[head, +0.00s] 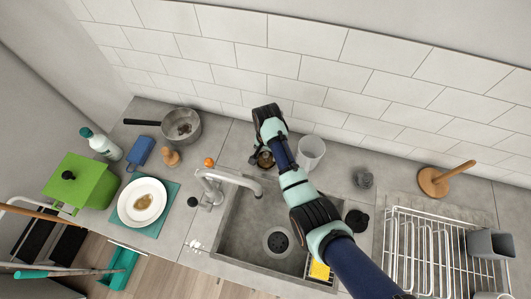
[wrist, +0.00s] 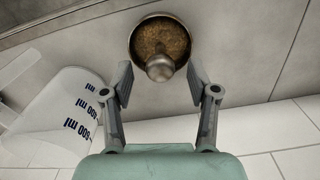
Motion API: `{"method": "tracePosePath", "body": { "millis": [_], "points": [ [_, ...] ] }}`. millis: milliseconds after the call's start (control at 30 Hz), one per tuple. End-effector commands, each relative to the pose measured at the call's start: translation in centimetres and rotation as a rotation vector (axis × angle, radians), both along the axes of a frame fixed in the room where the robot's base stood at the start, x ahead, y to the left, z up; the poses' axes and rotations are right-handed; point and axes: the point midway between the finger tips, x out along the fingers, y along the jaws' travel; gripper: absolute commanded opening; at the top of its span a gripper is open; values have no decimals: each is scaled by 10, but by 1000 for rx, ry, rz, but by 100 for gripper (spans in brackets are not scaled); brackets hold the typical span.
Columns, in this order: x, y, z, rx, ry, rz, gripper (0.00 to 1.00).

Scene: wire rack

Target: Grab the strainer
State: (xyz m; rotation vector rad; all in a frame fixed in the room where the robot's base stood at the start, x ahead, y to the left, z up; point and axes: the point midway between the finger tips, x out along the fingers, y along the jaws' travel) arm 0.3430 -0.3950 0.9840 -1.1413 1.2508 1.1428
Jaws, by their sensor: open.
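The strainer (wrist: 146,42) is a small round metal basket with a brownish inside and a rounded metal knob. In the wrist view it lies at the top middle, on the grey counter. In the head view the strainer (head: 265,160) shows partly below my arm, behind the sink. My gripper (wrist: 160,74) is open, with one finger on each side of the strainer's knob. No contact with the knob is visible. In the head view my gripper (head: 264,146) is mostly hidden by my own wrist.
A white measuring cup (wrist: 52,118) stands close to the left finger; it also shows in the head view (head: 311,152). The sink (head: 240,232) and faucet (head: 225,179) lie in front. A tiled wall (head: 310,65) rises behind. A wire rack (head: 425,262) stands at right.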

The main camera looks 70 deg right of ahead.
Motion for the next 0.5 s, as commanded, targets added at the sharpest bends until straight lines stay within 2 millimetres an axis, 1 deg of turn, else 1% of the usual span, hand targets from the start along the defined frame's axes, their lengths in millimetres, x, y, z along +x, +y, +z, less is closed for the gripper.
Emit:
{"method": "tracePosePath", "body": {
  "millis": [33,133,200,367,400,467,500],
  "points": [
    [0,1,-10,2,3,0,59],
    [0,1,-23,1,1,0,59],
    [0,0,-26,0,0,0,59],
    [0,0,-26,-1,-1,0,59],
    [0,0,-26,-1,-1,0,58],
    [0,0,-26,-1,-1,1,48],
    [0,0,-26,-1,-1,1,41]
  ]
}}
